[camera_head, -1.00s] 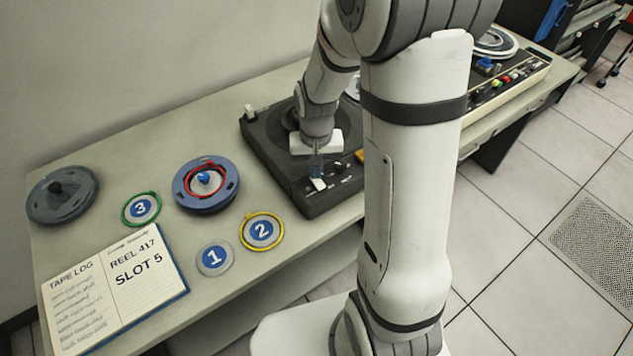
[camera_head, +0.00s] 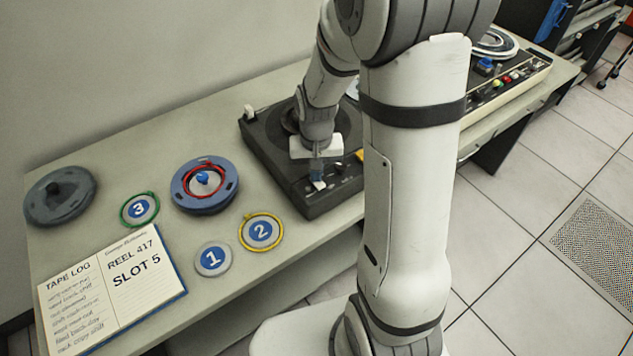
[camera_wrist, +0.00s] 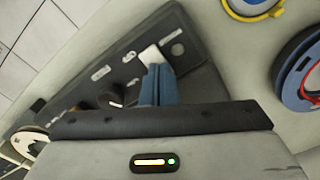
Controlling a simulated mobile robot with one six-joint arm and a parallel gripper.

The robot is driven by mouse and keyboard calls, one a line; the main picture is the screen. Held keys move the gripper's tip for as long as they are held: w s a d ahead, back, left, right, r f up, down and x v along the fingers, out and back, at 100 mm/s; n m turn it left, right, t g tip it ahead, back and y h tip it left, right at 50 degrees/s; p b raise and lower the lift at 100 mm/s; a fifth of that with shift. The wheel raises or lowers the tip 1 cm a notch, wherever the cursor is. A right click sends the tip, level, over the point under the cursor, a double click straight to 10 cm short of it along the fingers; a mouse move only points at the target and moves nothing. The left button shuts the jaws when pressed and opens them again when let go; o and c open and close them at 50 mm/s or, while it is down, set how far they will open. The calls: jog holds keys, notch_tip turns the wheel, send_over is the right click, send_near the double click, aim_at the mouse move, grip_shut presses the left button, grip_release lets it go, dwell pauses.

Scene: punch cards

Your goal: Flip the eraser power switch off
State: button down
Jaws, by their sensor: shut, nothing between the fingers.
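The eraser is a dark box (camera_head: 262,150) on the desk, with a control panel along its front edge. A white switch (camera_head: 319,185) stands on that panel; it also shows in the wrist view (camera_wrist: 151,54). My gripper (camera_head: 318,177) is shut and empty, with its blue fingers pointing down at the white switch. In the wrist view the fingertips (camera_wrist: 156,68) are right at the switch and partly cover it. I cannot tell whether they touch it or which way the switch is set.
A blue reel (camera_head: 190,204), numbered discs 1 (camera_head: 201,266), 2 (camera_head: 269,223) and 3 (camera_head: 127,218), and an open tape log (camera_head: 70,318) lie left of the eraser. A dark reel (camera_head: 72,212) is at the far left. A tape deck (camera_head: 525,75) stands at the right.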

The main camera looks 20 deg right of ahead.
jog(key=shift+r, duration=0.1)
jog(key=shift+r+p, duration=2.45)
jog(key=shift+r, duration=0.9)
jog(key=s+r+n+t, duration=0.2)
jog(key=s+r+t, duration=0.1)
jog(key=s+r, duration=1.1)
jog(key=shift+s+a+r, duration=0.15)
jog(key=shift+a+r, duration=0.1)
jog(key=shift+r, duration=0.45)
